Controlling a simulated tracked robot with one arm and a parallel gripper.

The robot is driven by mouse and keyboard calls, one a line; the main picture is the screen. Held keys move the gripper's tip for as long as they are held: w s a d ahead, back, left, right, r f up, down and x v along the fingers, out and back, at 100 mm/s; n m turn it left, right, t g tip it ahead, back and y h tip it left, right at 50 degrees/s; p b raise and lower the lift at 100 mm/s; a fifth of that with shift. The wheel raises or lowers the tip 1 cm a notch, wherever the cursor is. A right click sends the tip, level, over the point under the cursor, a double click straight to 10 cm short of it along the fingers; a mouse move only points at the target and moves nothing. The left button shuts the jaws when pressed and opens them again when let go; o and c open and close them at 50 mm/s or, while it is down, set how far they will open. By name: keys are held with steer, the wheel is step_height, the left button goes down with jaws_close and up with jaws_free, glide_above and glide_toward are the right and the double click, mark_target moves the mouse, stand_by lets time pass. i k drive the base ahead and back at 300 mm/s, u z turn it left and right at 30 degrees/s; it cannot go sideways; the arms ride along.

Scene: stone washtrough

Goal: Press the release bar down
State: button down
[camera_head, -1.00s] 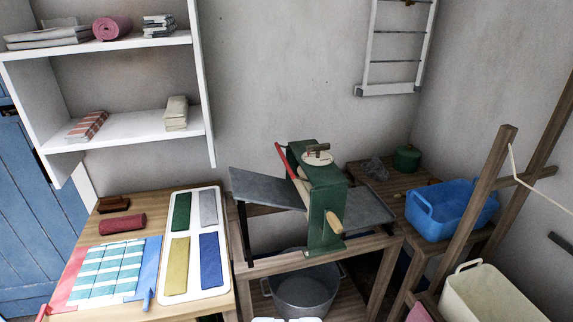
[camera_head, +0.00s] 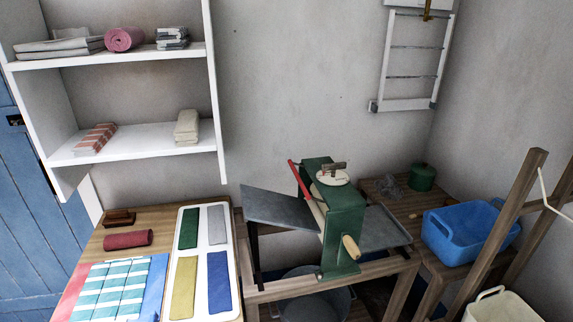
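The green mangle (camera_head: 343,232) stands on a wooden stand right of centre. A red bar (camera_head: 299,178) slants at its upper left side, running from upper left down toward the rollers; I take it for the release bar. It stands tilted, with its upper end raised. A pale round plate with a dark handle (camera_head: 333,175) sits on top of the mangle. A wooden crank grip (camera_head: 351,247) is on its front. Grey boards (camera_head: 283,208) slope out on both sides. My gripper is not in view.
A metal tub (camera_head: 302,285) sits under the mangle. A blue basin (camera_head: 462,236) and green pot (camera_head: 422,177) stand to the right, behind a wooden frame (camera_head: 508,222). A table with folded cloths and a white tray (camera_head: 202,222) is at left, below white shelves (camera_head: 130,140).

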mark_target(303, 186)
steer(key=u, duration=0.15)
steer(key=i, duration=0.95)
steer(key=z, duration=0.35)
